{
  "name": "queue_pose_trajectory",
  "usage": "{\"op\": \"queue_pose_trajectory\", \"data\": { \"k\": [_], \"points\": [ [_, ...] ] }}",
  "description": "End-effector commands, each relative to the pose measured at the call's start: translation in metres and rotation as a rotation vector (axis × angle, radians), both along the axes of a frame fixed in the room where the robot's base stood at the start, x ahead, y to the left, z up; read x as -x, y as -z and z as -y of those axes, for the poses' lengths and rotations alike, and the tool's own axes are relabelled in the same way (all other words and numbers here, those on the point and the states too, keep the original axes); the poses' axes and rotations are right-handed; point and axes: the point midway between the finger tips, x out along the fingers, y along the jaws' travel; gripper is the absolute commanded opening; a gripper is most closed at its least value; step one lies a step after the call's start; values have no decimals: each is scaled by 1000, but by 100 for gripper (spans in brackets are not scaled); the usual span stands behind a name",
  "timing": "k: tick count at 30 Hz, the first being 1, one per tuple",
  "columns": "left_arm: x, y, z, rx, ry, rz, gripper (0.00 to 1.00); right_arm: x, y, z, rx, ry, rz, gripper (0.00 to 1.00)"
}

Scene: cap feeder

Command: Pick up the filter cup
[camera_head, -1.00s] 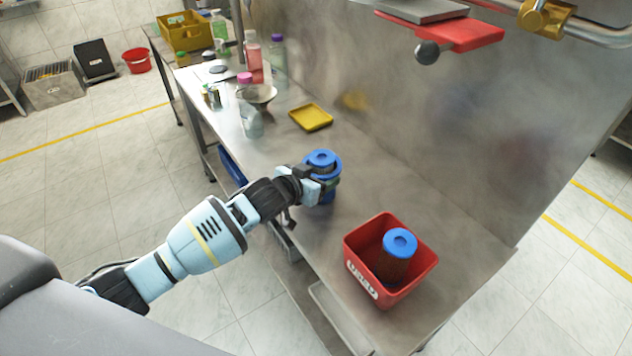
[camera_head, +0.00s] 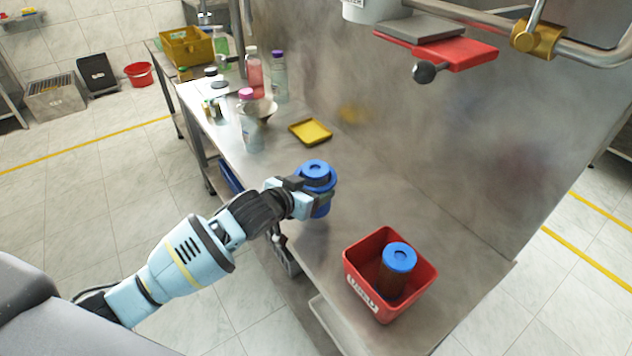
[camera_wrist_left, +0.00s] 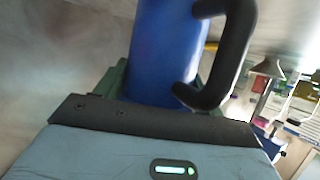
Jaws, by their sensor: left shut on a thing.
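A blue filter cup (camera_head: 321,210) with a round blue top is in the head view, near the middle of the steel table. My left gripper (camera_head: 308,197) is shut on it from the left side. In the left wrist view the blue cup (camera_wrist_left: 165,50) stands up between the dark jaws, with a black curved handle (camera_wrist_left: 235,55) at its right. The cup's far side is hidden. I cannot tell whether its base touches the table. My right gripper does not show.
A red bin (camera_head: 365,293) holding a brown container with a blue lid (camera_head: 399,257) stands at the table's front right. A yellow tray (camera_head: 310,131) lies behind the cup. Bottles (camera_head: 254,70) and a funnel (camera_head: 260,109) stand farther back. A red lever plate (camera_head: 455,52) hangs above.

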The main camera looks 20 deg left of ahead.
Motion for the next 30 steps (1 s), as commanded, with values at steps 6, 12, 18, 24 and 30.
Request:
{"op": "queue_pose_trajectory", "data": {
  "k": [6,12,18,24,30],
  "points": [
    [51,-6,-7,1,2,2,42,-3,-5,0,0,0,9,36],
    [91,-9,-13,1,1,1,42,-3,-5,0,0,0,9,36],
    [114,-11,-16,0,0,1,42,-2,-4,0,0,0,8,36],
    [122,-12,-17,1,0,2,42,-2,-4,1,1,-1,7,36],
    [123,-13,-17,1,0,2,42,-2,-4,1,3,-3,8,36]
  ]
}}
